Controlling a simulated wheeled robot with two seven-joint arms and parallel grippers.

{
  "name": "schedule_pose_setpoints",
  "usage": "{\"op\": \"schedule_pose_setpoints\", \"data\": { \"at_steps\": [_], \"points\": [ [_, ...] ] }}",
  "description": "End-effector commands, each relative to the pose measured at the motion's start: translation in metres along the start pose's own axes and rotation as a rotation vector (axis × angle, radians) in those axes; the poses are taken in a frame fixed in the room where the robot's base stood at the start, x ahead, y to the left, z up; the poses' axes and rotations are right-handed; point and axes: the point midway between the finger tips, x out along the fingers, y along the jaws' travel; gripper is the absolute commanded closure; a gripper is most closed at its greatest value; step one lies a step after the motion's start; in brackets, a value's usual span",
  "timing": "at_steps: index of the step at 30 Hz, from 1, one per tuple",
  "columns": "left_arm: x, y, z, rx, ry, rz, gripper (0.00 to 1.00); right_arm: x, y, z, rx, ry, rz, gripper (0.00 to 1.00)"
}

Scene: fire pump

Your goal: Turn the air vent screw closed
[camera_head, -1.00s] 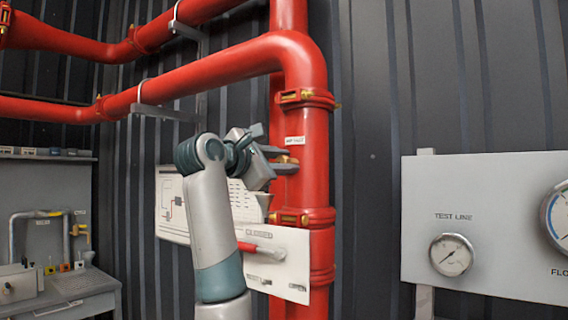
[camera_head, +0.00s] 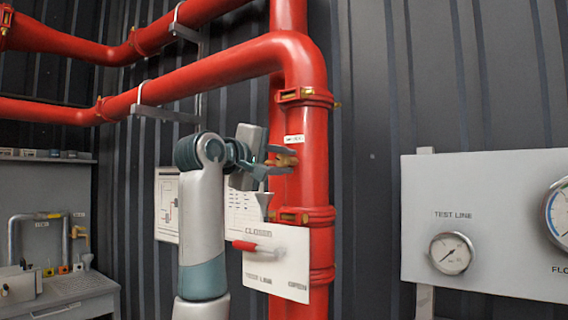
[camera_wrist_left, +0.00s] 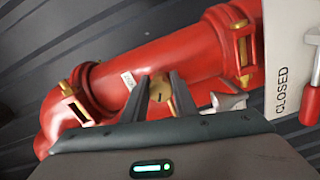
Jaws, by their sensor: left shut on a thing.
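The air vent screw (camera_head: 284,160) is a small brass piece on the front of the vertical red pipe, just under a small white label (camera_head: 294,139). My left gripper (camera_head: 287,161) is at the pipe with its fingers on either side of the screw, shut on it. In the left wrist view the screw (camera_wrist_left: 160,92) shows a dark slot and sits between the two dark fingers (camera_wrist_left: 160,95). A small grey funnel (camera_head: 264,200) hangs just below the gripper. My right gripper is not in view.
A white plate marked CLOSED (camera_head: 276,270) with a red-handled lever (camera_head: 258,248) is below the gripper. A gauge panel (camera_head: 500,185) stands at the right. A workbench (camera_head: 70,290) is at lower left. Brass-bolted clamps (camera_head: 305,96) ring the pipe.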

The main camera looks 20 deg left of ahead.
Motion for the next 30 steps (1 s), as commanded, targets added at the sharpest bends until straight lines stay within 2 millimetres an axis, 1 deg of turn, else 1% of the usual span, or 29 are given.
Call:
{"op": "schedule_pose_setpoints", "data": {
  "at_steps": [1,15,25,30],
  "points": [
    [0.0007,-0.0033,0.0004,0.044,-0.002,-0.006,0.97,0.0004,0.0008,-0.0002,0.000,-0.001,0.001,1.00],
    [0.0008,-0.0051,-0.0005,0.490,-0.002,-0.007,0.97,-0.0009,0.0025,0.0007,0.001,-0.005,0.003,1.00],
    [0.0011,-0.0063,-0.0009,0.798,-0.005,-0.008,0.97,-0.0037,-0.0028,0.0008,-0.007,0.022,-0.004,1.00],
    [0.0015,-0.0072,-0.0010,0.930,-0.007,-0.008,0.97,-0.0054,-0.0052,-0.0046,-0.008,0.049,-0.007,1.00]
  ]
}}
